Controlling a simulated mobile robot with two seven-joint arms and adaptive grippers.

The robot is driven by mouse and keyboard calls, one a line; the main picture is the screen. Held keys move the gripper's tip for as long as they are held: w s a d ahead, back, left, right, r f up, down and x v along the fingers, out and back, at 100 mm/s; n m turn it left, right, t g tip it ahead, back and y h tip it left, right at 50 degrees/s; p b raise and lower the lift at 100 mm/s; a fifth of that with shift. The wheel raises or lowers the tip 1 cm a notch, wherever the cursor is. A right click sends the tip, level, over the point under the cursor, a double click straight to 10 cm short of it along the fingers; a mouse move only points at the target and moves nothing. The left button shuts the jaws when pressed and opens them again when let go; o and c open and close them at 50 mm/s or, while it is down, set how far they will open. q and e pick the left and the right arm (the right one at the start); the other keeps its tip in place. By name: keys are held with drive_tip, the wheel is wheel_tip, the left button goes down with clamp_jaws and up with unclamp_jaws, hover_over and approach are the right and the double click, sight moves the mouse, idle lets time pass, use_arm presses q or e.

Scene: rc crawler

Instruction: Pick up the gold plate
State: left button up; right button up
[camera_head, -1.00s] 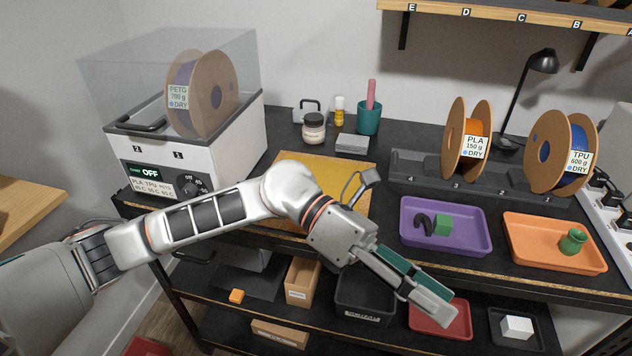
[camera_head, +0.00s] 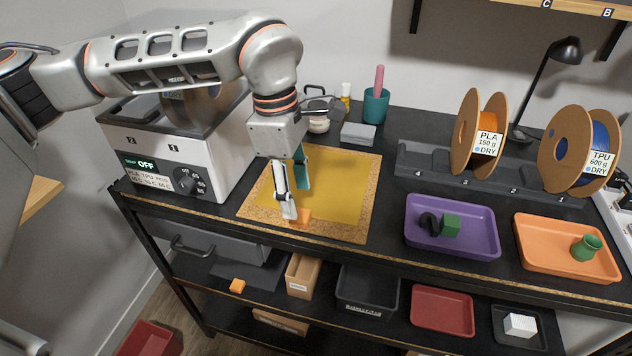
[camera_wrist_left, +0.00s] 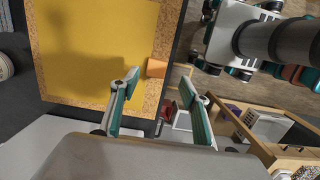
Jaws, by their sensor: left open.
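The gold plate (camera_head: 342,185) lies flat on a cork-edged mat (camera_head: 350,234) on the worktop, with a small orange tab (camera_head: 302,215) at its front edge. My left gripper (camera_head: 296,199) points down over the plate's front-left part, its fingers open and close to the tab. In the left wrist view the gold plate (camera_wrist_left: 95,45) fills the upper left, and the orange tab (camera_wrist_left: 156,68) shows just beyond the gap between the open fingers (camera_wrist_left: 160,86). Nothing is held. Whether a finger touches the tab I cannot tell. My right gripper is not in view.
A white dryer box (camera_head: 170,160) stands left of the mat. A purple tray (camera_head: 480,245) and an orange tray (camera_head: 540,262) sit to the right. A teal cup (camera_head: 375,106) and a grey block (camera_head: 357,134) stand behind. A lower shelf holds bins.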

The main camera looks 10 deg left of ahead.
sight(300, 214)
use_arm(q)
drive_tip(key=f, duration=0.5)
drive_tip(key=shift+w+d+f+p, duration=0.2)
drive_tip(key=shift+w+f+p, duration=0.1)
clamp_jaws()
